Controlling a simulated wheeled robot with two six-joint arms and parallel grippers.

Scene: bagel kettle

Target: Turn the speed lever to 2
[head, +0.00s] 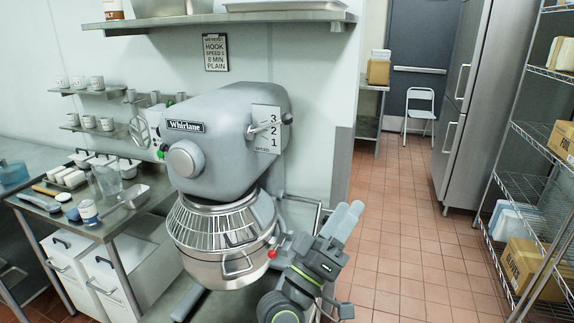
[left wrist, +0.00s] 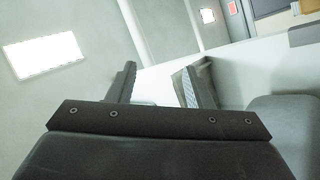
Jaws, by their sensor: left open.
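The grey Whirlane mixer (head: 225,130) stands left of the middle in the head view. Its speed lever (head: 265,127) sticks out from the side of the mixer head. The lever slants up to the right across the plate (head: 267,143) marked 3, 2, 1 from top to bottom. Its knob (head: 288,118) is at about the height of the 3; the exact setting is hard to tell. My left gripper (head: 345,217) is low and right of the lever, apart from it. In the left wrist view its dark fingers (left wrist: 160,85) are spread and nothing is clearly held.
The steel bowl (head: 225,240) with its wire guard is under the mixer head, left of my left arm. A side table (head: 125,215) with several small items is at the left. A wire rack (head: 540,190) stands at the right. The tiled floor (head: 405,220) between is clear.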

